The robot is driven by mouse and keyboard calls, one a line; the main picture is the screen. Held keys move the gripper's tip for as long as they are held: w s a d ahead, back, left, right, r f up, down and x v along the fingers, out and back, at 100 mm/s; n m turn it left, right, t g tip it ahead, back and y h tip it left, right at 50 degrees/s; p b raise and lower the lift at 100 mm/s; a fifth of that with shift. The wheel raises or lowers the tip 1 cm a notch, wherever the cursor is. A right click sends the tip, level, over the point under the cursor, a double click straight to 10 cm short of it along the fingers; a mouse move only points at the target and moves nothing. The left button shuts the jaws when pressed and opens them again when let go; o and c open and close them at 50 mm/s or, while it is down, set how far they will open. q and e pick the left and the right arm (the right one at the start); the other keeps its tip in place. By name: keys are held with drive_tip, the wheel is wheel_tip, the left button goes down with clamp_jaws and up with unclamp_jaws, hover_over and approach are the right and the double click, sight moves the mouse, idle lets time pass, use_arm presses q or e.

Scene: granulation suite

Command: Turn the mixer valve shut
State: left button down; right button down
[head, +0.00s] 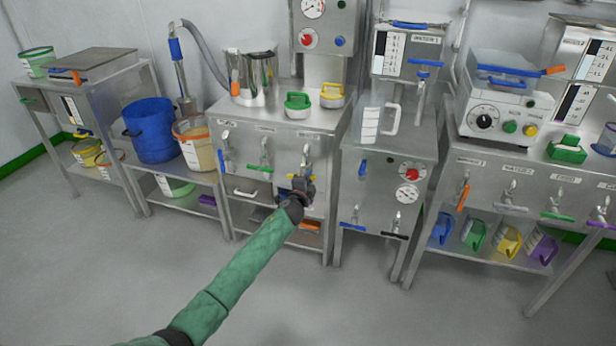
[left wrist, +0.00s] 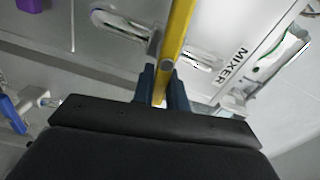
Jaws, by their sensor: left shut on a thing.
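The mixer valve has a yellow lever handle (head: 293,177) on the front of the middle steel bench, below a steel tap body (head: 306,158). My left gripper (head: 303,187) reaches it from the front and covers much of it in the head view. In the left wrist view the yellow handle (left wrist: 178,35) runs up from between the blue-grey fingers (left wrist: 160,88), which are shut on it. A label reading MIXER (left wrist: 235,63) is on the panel beside it. The handle's full angle is hard to tell in the head view. My right gripper is not in view.
On the same bench front are a blue-handled valve (head: 222,162) and a green-handled valve (head: 259,168) to the left. A steel cabinet (head: 380,175) with more valves stands close on the right. The grey floor (head: 390,310) in front is clear.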

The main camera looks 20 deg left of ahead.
use_arm(q)
drive_tip(key=shift+d+f+m, duration=0.1)
drive_tip(key=shift+f+m, duration=0.2)
drive_tip(key=shift+m, duration=0.4)
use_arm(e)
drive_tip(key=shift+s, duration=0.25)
use_arm(q)
drive_tip(key=shift+m, duration=0.3)
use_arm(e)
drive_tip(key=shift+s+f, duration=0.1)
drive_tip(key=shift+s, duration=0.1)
use_arm(q)
drive_tip(key=shift+f, duration=0.1)
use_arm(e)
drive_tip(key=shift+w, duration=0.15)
use_arm(q)
drive_tip(key=c, duration=1.4)
unclamp_jaws()
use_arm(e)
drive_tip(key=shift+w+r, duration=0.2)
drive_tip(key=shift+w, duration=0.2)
use_arm(q)
drive_tip(key=shift+s, duration=0.1)
